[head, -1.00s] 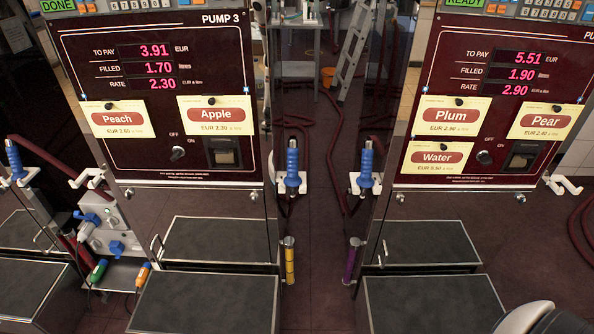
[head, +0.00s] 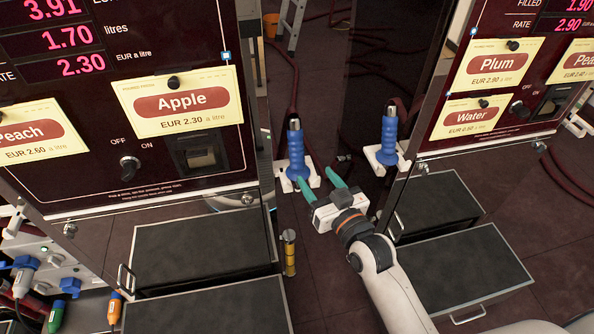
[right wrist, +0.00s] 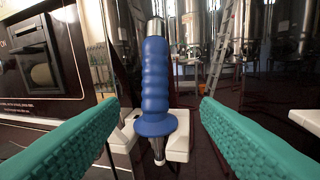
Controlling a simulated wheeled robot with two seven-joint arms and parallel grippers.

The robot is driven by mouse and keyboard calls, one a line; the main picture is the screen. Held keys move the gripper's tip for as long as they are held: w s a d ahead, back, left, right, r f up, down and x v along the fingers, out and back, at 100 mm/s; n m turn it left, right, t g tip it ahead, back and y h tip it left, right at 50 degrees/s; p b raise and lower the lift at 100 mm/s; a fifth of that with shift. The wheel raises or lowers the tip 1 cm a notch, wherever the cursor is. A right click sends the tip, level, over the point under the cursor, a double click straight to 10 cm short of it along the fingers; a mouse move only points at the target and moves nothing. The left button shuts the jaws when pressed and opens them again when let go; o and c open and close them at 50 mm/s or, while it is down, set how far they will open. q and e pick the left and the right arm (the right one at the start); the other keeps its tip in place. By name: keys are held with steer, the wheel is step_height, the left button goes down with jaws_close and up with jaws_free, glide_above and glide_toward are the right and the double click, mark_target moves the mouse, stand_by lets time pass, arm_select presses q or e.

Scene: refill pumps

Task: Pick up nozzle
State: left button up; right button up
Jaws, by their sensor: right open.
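A blue ribbed nozzle (head: 296,152) with a metal tip stands upright in a white holder (head: 312,180) on the side of the left pump. My right gripper (head: 319,181) has teal fingers and is open and empty, in front of this nozzle and a little to its right in the head view. In the right wrist view the nozzle (right wrist: 155,80) stands straight ahead, centred between the spread fingers, with a gap on both sides. A second blue nozzle (head: 389,135) stands in a holder on the right pump. My left gripper is out of view.
The left pump panel (head: 110,165) and the right pump panel (head: 440,140) flank a narrow gap. Dark steps (head: 200,245) stand below the left pump. A yellow-banded cylinder (head: 289,255) stands beside them. Dark red hoses lie on the floor behind.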

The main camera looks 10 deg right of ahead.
mark_target(301, 155)
steer(key=x, duration=0.3)
steer(key=r+x, duration=0.1)
steer(key=x, duration=0.3)
steer(key=shift+a+r, duration=0.1)
steer(key=shift+r, duration=0.1)
steer(key=x, duration=0.4)
steer(key=shift+w+a+r+p, duration=0.15)
steer(key=shift+w+a+p, duration=0.05)
steer(key=shift+w+p, duration=0.1)
steer(key=shift+s, duration=0.1)
steer(key=c, duration=1.1)
steer(key=shift+c, duration=0.4)
steer(key=shift+r, duration=0.1)
